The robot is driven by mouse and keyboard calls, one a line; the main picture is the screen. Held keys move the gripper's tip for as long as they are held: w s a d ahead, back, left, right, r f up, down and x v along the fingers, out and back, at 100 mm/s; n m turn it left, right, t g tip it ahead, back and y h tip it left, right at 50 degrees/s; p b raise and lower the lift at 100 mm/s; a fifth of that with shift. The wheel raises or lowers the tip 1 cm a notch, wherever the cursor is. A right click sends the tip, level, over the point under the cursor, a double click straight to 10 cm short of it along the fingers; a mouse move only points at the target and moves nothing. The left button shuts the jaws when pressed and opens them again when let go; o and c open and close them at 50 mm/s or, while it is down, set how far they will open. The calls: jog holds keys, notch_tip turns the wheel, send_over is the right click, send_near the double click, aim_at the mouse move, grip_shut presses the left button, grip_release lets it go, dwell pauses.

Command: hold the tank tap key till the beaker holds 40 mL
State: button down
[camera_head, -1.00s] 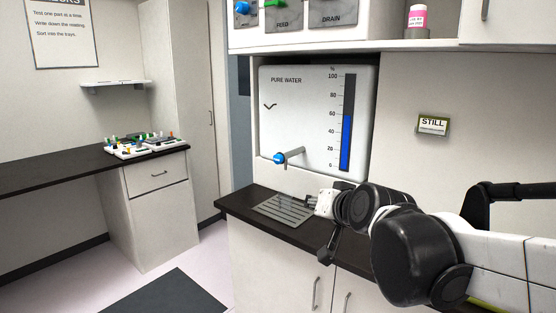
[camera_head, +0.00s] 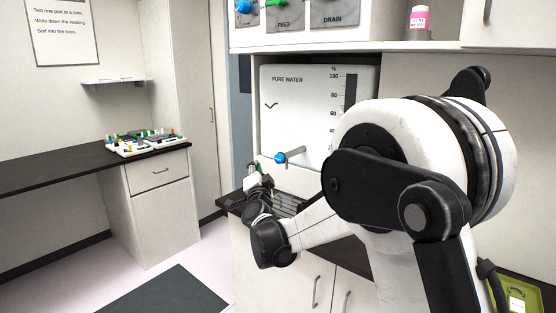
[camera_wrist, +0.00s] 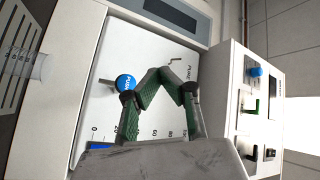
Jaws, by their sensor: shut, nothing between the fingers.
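The blue tap key (camera_head: 281,158) sits on the front of the white pure-water tank (camera_head: 300,110). In the wrist view the key (camera_wrist: 125,83), marked PURE, is just left of my gripper's fingers. My gripper (camera_head: 262,177) shows below and left of the key in the head view. In the wrist view my gripper (camera_wrist: 162,74) is shut and empty, its green fingers meeting in front of the tank panel. I cannot tell whether it touches the key. A clear beaker (camera_wrist: 28,65) appears at the left edge of the wrist view, by the drip grate; its level is unreadable.
The slotted drip grate (camera_head: 290,203) lies on the dark counter below the tap. My arm hides the lower part of the tank's level scale (camera_head: 350,88). FEED and DRAIN controls (camera_head: 333,12) are above. A pink-labelled bottle (camera_head: 420,20) stands on the upper shelf.

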aim_at(279, 159)
jog(key=shift+w+a+f+m+h, duration=0.4)
jog(key=shift+w+f+m+h, duration=0.15)
jog(key=shift+f, duration=0.2)
jog(key=w+d, duration=0.5)
jog(key=w, duration=0.1)
jog(key=shift+w+d+p, duration=0.2)
jog(key=shift+w+p, duration=0.15)
jog(key=shift+w, duration=0.05)
jog(key=shift+w+d+y, duration=0.1)
jog(key=shift+y, duration=0.15)
dwell(1.1)
jog(key=shift+w+d, duration=0.15)
jog(key=shift+w, duration=0.05)
jog(key=shift+w+d+b, duration=0.35)
jog(key=shift+w, duration=0.1)
dwell(4.2)
